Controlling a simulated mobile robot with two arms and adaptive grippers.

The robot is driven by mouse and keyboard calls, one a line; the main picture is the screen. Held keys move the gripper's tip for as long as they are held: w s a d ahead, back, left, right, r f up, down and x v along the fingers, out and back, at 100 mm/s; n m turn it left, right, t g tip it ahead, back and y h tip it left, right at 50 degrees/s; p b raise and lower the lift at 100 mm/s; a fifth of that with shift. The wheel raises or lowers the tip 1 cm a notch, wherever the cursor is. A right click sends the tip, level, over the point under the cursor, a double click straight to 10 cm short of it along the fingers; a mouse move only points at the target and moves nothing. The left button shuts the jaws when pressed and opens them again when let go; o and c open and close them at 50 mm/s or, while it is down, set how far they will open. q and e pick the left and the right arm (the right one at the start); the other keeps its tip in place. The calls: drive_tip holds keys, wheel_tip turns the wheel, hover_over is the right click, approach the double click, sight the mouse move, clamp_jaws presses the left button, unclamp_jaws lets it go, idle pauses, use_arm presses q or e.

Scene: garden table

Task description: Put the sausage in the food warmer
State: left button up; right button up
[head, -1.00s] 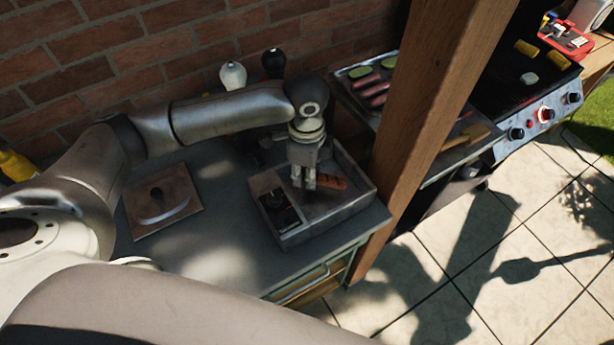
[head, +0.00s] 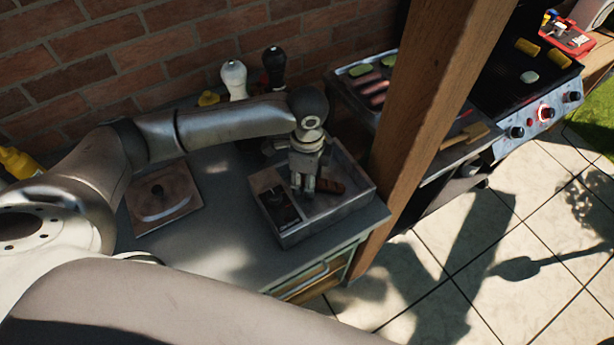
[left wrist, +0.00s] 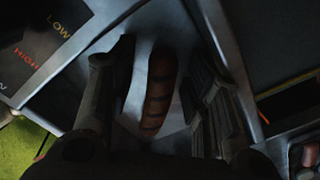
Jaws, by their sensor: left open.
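The sausage (head: 329,186) is brown with dark grill stripes and lies inside the grey metal food warmer (head: 345,205), on its bare floor. In the left wrist view the sausage (left wrist: 160,92) lies between my two fingers, with clear gaps on both sides. My left gripper (head: 303,190) points down into the warmer, beside the sausage in the head view. It is open; its fingers (left wrist: 160,100) frame the sausage without visibly closing on it. The warmer's dial panel (head: 279,205) is at its left front side. My right gripper is not in view.
A square lid with a handle (head: 163,198) lies on the counter to the left. White (head: 233,78) and black (head: 273,66) shakers stand behind my arm. A wooden post (head: 425,120) rises close right of the warmer, with a grill (head: 545,115) beyond.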

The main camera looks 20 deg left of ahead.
use_arm(q)
drive_tip(key=shift+w+r, duration=0.1)
drive_tip(key=shift+r, duration=0.45)
wheel_tip(320, 180, up, 11)
drive_tip(key=b, duration=0.2)
drive_tip(key=shift+r, duration=0.15)
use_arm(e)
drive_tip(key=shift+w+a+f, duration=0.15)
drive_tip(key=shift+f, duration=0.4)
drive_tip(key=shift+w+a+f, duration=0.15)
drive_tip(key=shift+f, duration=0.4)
